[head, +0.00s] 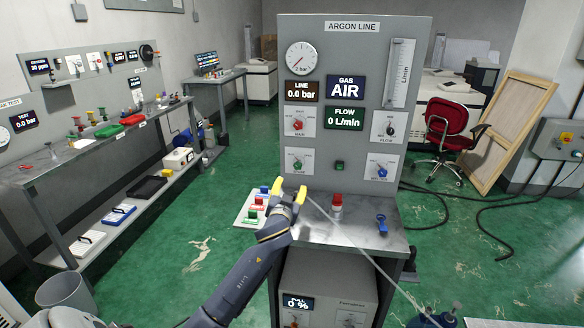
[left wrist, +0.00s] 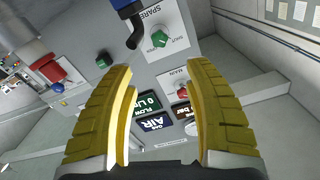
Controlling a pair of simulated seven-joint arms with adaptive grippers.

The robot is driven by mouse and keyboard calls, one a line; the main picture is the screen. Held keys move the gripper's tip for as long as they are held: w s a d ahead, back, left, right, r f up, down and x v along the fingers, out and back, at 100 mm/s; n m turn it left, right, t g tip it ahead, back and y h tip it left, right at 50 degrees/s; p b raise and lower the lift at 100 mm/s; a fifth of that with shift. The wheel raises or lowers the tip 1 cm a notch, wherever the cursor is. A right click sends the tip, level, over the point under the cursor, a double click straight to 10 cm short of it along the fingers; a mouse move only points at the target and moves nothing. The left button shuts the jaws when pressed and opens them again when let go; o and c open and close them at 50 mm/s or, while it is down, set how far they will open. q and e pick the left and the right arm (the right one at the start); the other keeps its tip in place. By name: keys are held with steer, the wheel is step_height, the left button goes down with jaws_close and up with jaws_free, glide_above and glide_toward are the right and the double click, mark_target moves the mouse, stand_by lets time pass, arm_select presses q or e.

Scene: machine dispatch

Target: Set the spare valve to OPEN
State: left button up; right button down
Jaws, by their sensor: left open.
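The spare valve is a green knob (head: 297,164) on a white plate, low on the left of the ARGON LINE panel (head: 345,30). In the left wrist view the panel is upside down, and the green knob (left wrist: 160,39) sits beside the SPARE label. I cannot clearly tell which mark its pointer faces. My left gripper (head: 289,191) is open and empty, with yellow fingers, in front of and below the knob, apart from it. In the left wrist view its fingers (left wrist: 161,70) stand wide apart, with the knob beyond the gap between their tips. My right gripper is not in view.
The red main knob (head: 298,124) is above the spare valve, with a green button (head: 340,165) to its right. A red-capped cylinder (head: 337,204) and a blue piece (head: 381,223) stand on the shelf below. A blue-and-black part (left wrist: 134,30) shows close by the SPARE plate.

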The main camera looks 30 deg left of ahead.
mark_target(298, 167)
arm_select(q)
steer(key=x, duration=1.6)
steer(key=shift+w, duration=0.1)
jaws_close()
